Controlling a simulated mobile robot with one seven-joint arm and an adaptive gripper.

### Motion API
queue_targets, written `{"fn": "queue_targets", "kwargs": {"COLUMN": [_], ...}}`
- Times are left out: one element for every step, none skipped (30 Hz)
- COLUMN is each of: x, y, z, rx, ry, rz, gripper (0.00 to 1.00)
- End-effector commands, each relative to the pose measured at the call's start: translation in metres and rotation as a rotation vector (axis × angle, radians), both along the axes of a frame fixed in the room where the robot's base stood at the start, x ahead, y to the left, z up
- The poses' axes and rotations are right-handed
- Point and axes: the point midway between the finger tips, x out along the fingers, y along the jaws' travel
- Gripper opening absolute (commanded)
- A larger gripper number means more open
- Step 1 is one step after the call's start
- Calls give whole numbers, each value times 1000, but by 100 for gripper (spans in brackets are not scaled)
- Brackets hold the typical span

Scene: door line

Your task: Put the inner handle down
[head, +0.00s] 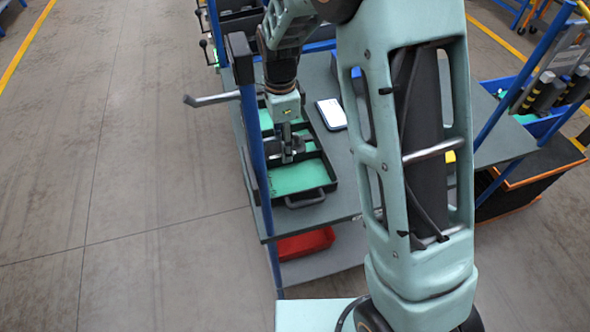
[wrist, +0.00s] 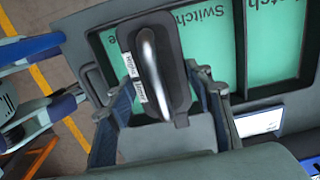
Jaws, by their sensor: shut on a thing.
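The inner handle (wrist: 149,72) is a curved silver lever on a dark plate with a small white label. In the wrist view it sits between the fingers of my gripper (wrist: 164,92), which is shut on it. In the head view my gripper (head: 287,155) points down over the black tray (head: 329,168) with green compartment floors. The handle is hard to make out there, and I cannot tell whether it touches the tray. The wrist view also shows the tray (wrist: 241,45), with "Switch" printed on one green floor.
A white-and-dark phone-like device (head: 331,114) lies on the grey table (head: 345,205) right of the tray. A blue post (head: 254,140) with a protruding lever (head: 208,99) stands at the left edge. A red bin (head: 304,244) is on the shelf below. Open floor lies left.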

Motion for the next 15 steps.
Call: {"fn": "queue_targets", "kwargs": {"x": [-8, -11, -15, -18, -20, -22, -23, -24, -25, -26, -27, -29, -31, -34, -33], "y": [-7, -10, -14, -16, -18, -20, -22, -23, -23, -24, -25, -27, -29, -32, -31], "z": [-12, -17, -24, -28, -32, -36, -39, -40, -42, -44, -46, -49, -52, -56, -63], "rx": [-2, -2, -2, -2, -2, -2, -1, -1, -1, -1, -1, -1, -2, -2, -2], "ry": [9, 8, 8, 8, 7, 6, 5, 4, 3, 3, 4, 5, 6, 7, 7], "rz": [-3, -3, -2, -1, -1, -1, -1, -1, 0, 0, 0, -1, -1, -2, -1], "gripper": [21, 21, 21, 21, 21, 21, 21, 21, 21, 21, 21, 21, 21, 21, 21]}}
